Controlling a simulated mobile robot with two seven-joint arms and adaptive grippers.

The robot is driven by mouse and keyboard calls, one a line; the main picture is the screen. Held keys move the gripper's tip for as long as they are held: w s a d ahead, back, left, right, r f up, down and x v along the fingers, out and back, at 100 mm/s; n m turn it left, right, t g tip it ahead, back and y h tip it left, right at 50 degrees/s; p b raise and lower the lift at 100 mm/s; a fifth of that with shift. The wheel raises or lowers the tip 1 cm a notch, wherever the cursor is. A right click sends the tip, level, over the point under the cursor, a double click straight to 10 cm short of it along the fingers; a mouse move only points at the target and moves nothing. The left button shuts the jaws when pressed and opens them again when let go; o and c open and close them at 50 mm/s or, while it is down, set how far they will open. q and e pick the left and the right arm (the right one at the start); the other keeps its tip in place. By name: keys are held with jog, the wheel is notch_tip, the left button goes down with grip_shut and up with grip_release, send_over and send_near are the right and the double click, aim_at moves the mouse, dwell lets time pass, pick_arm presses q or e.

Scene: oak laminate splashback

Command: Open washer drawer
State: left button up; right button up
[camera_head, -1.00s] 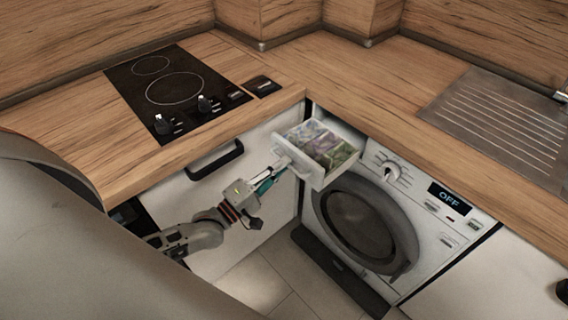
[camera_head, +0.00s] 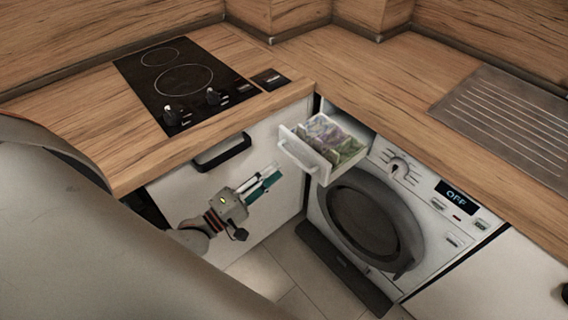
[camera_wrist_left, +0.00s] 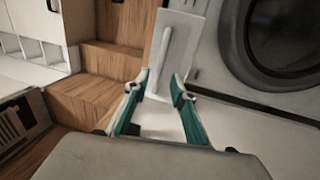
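The washer (camera_head: 375,220) stands under the worktop, with its detergent drawer (camera_head: 322,150) pulled out at its upper left. The drawer's inside compartments show from above, and its white front carries a handle (camera_head: 300,152). My left gripper (camera_head: 273,176) is to the left of the drawer front and apart from it, with its fingers pointing toward it. In the left wrist view my left gripper (camera_wrist_left: 163,98) has its fingers spread with nothing between them, and the drawer front with its handle (camera_wrist_left: 165,58) lies just beyond the fingertips. My right gripper is not in view.
A cabinet front with a black handle (camera_head: 222,153) is close behind my left gripper. A hob (camera_head: 180,82) is set in the wooden worktop above. The round washer door (camera_head: 372,222) is closed. A sink drainer (camera_head: 505,125) is at the right.

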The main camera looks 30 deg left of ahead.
pick_arm(q)
jog(key=v, duration=0.5)
jog(key=shift+s+a, duration=0.15)
jog(key=shift+s, duration=0.25)
jog(key=s+d+f+m+g+y, duration=0.2)
jog(key=s+d+f+m+g, duration=0.1)
jog(key=f+m, duration=0.5)
jog(key=s+d+f+m+g+y, duration=0.2)
jog(key=s+d+f+m+g, duration=0.2)
jog(key=d+f+m, duration=0.3)
jog(key=f+m+g, duration=0.1)
jog(key=m, duration=0.2)
jog(key=shift+s, duration=0.25)
jog(key=shift+d, duration=0.1)
